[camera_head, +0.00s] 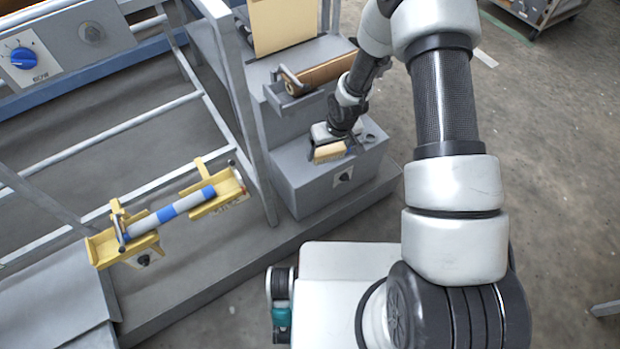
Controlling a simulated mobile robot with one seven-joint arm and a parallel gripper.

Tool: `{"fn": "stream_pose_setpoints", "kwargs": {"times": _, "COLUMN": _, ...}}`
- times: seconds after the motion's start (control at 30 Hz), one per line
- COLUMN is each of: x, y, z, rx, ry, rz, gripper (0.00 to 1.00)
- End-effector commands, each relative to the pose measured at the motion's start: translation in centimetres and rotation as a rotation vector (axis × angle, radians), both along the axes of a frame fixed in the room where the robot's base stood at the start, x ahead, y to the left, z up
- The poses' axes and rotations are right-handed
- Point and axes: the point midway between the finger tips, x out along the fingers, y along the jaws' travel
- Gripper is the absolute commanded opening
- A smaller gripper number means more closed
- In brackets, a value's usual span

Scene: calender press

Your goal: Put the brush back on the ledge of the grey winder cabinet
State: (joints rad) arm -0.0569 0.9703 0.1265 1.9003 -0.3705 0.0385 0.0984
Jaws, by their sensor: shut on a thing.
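My gripper (334,140) is shut on the brush (329,152). The brush shows a pale yellow bristle block and a dark end on its right. It is at the front of the grey winder cabinet's (318,195) low flat ledge (291,155). I cannot tell whether the brush touches the ledge or hangs just above it. My gripper and wrist come in from above and behind it and hide part of the ledge. The fingers are small and partly hidden in this view.
A brown roll (328,70) lies on the cabinet's upper step behind my wrist. A round hole or ring (369,137) is on the ledge's right end. A frame post (245,125) stands close left. A blue-banded roller (168,212) rests in yellow cradles. Open floor (520,130) lies to the right.

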Motion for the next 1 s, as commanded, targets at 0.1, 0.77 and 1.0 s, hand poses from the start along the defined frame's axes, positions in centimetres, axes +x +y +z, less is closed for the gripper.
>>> {"fn": "stream_pose_setpoints", "kwargs": {"times": 0.1, "x": 3.2, "y": 3.3, "z": -5.6, "rx": 0.000, "ry": -0.008, "rz": 0.102, "gripper": 0.64}}
{"fn": "stream_pose_setpoints", "kwargs": {"times": 0.77, "x": 6.9, "y": 6.6, "z": -15.5, "rx": -0.013, "ry": -0.027, "rz": 0.207, "gripper": 0.64}}
{"fn": "stream_pose_setpoints", "kwargs": {"times": 1.0, "x": 6.8, "y": 6.6, "z": -18.3, "rx": -0.014, "ry": -0.025, "rz": 0.206, "gripper": 0.64}}
